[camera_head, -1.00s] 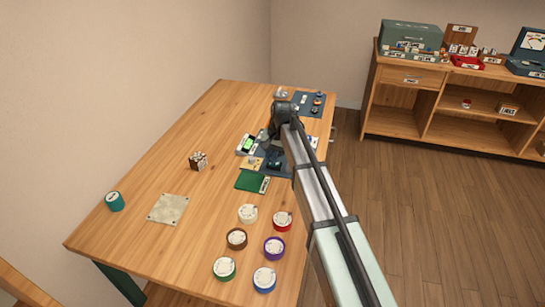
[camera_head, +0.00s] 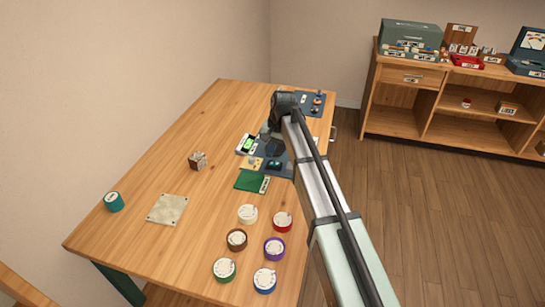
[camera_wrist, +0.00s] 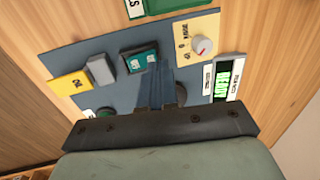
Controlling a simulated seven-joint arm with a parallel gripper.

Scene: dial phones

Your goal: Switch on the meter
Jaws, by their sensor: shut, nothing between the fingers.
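A small white unit with a lit green screen (camera_head: 248,144) lies on the table beside a blue-grey panel (camera_head: 284,170); its screen also shows in the wrist view (camera_wrist: 228,88), at the right. I cannot tell for certain which part is the meter. On the panel (camera_wrist: 75,50) are a yellow plate with a white knob (camera_wrist: 201,45), a dark green-faced module (camera_wrist: 139,58), a grey block (camera_wrist: 101,70) and a yellow label (camera_wrist: 72,85). My gripper (camera_wrist: 160,82) is shut and empty over the panel, left of the screen. In the head view my gripper (camera_head: 267,132) is partly hidden by my arm.
A green board (camera_head: 248,181) lies beside the panel. A small patterned cube (camera_head: 198,161), a pale plate (camera_head: 167,209) and a teal roll (camera_head: 114,202) lie left. Shelving (camera_head: 400,123) stands at the right.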

